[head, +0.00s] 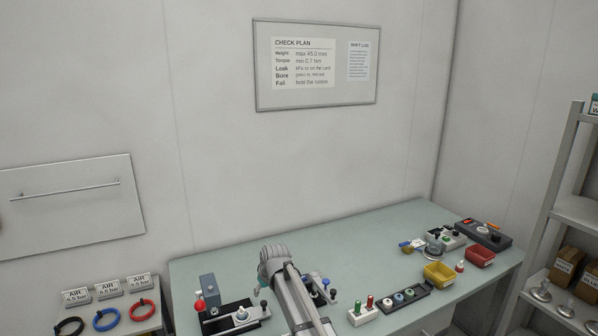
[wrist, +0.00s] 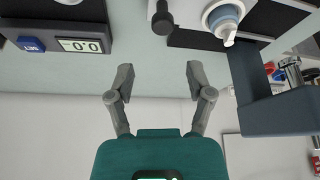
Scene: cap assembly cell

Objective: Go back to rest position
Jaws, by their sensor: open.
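My gripper (wrist: 158,80) shows in the wrist view with its two grey fingers spread apart and nothing between them. It is over the pale green bench top (wrist: 150,50), near a digital readout (wrist: 80,45) at the upper left and a white-and-blue part (wrist: 225,18) on a fixture at the upper right. In the head view my arm reaches up over the front of the bench (head: 340,245), and the gripper's fingers are hidden behind it.
A red-knobbed fixture (head: 200,306) stands left of my arm. Right of it are a white block with pegs (head: 362,315), a dark strip of round parts (head: 405,298), a yellow bin (head: 439,274) and a red bin (head: 481,256). The back middle of the bench is clear.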

